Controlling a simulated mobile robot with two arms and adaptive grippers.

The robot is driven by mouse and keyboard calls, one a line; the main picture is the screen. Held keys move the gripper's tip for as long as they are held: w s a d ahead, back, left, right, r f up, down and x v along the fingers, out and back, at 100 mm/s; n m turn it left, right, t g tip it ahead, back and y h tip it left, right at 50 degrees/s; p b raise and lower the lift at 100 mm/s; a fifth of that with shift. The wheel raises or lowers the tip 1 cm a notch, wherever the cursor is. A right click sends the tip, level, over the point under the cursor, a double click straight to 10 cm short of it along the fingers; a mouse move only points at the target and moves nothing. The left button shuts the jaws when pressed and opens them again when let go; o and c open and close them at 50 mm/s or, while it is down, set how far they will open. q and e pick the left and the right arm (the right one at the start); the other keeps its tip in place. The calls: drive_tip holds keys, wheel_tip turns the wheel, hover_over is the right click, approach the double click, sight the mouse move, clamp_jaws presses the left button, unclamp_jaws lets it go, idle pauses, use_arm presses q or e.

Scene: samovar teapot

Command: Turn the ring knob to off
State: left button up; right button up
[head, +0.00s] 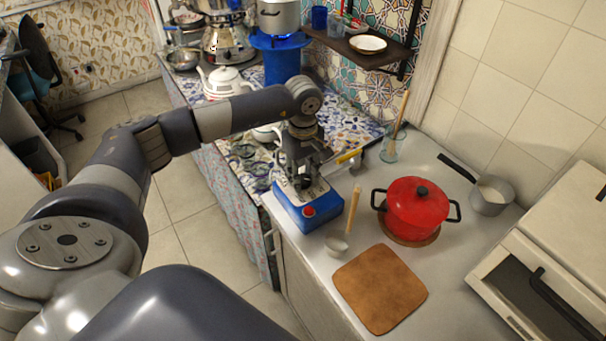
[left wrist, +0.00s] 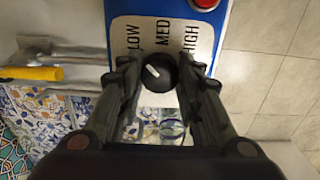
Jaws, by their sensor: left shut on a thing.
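A blue control box (head: 308,213) with a red button (head: 309,211) stands at the left edge of the white counter. Its white panel (left wrist: 142,28) reads LOW, MED and HIGH in the left wrist view. The black round knob (left wrist: 158,72) is on this panel, its white mark tilted toward the upper left, on the LOW side. An OFF label is not visible. My left gripper (head: 302,182) is over the box, pointing down; its fingers (left wrist: 160,80) are shut on the knob from both sides. My right gripper is not in view.
A red pot (head: 416,207), a brown board (head: 380,288), a wooden-handled ladle (head: 337,245), a glass (head: 391,146) and a grey saucepan (head: 489,196) stand on the counter. A pot (head: 280,16) sits above a blue flame on a blue burner stand (head: 281,66). A yellow-handled tool (left wrist: 33,73) lies close by.

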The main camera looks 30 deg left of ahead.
use_arm(q)
drive_tip(key=shift+f+n+b, duration=0.1)
drive_tip(key=shift+n+b, duration=0.3)
drive_tip(key=shift+n, duration=0.1)
drive_tip(key=shift+n+b, duration=0.5)
drive_tip(key=shift+n, duration=0.2)
drive_tip(key=n+b, duration=0.1)
drive_tip(key=n, duration=0.2)
drive_tip(key=shift+b, duration=0.4)
drive_tip(key=shift+n+b, duration=0.65)
drive_tip(key=shift+n, duration=1.15)
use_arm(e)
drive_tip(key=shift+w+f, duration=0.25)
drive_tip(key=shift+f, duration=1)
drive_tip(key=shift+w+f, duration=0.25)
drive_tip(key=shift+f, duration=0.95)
use_arm(q)
drive_tip(key=o, duration=1.1)
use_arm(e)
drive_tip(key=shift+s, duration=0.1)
